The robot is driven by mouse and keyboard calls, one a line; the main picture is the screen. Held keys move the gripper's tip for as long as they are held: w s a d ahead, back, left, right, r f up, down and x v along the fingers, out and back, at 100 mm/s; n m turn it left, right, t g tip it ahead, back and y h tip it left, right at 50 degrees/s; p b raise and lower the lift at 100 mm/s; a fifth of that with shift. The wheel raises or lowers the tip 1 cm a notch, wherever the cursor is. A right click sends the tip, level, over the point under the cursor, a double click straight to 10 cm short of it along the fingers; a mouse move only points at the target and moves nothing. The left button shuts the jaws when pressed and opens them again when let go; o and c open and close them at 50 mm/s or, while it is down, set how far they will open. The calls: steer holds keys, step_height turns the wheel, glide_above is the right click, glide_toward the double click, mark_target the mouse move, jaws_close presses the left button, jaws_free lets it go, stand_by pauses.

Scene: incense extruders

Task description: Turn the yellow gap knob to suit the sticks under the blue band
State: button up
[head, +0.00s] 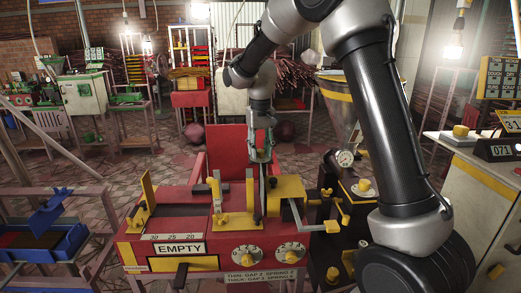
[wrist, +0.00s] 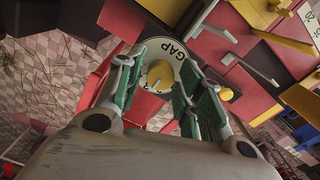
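The yellow gap knob (wrist: 160,75) sits on a white round dial marked GAP (wrist: 174,53) in the wrist view. My gripper (wrist: 158,100) is open, with its green-padded fingers on either side of the knob in that view. I cannot tell whether they touch it. In the head view my gripper (head: 262,152) points down over the back of the red machine (head: 140,250), which bears an EMPTY sign (head: 180,248). The knob is not clear in the head view. No sticks under a blue band can be made out.
Two white dials (head: 246,254) and a small-print gap and spring sign (head: 260,276) are on the machine's front. Yellow levers and posts (head: 149,188) rise from its top. A blue tray (head: 70,240) stands at left. A gauge (head: 345,158) and hopper are at right.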

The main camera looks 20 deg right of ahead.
mark_target(266, 161)
stand_by(0.3)
step_height(266, 161, up, 12)
stand_by(0.4)
steer(key=s+d+t, duration=0.1)
steer(key=s+d, duration=0.4)
steer(key=s, duration=0.6)
steer(key=s+d+f+m+t, duration=0.1)
steer(key=s+d, duration=0.4)
steer(key=s, duration=0.6)
steer(key=s+d+t, duration=0.2)
steer(key=s+d, duration=0.2)
steer(key=s, duration=0.8)
steer(key=shift+d+f, duration=0.2)
steer(key=shift+d, duration=0.2)
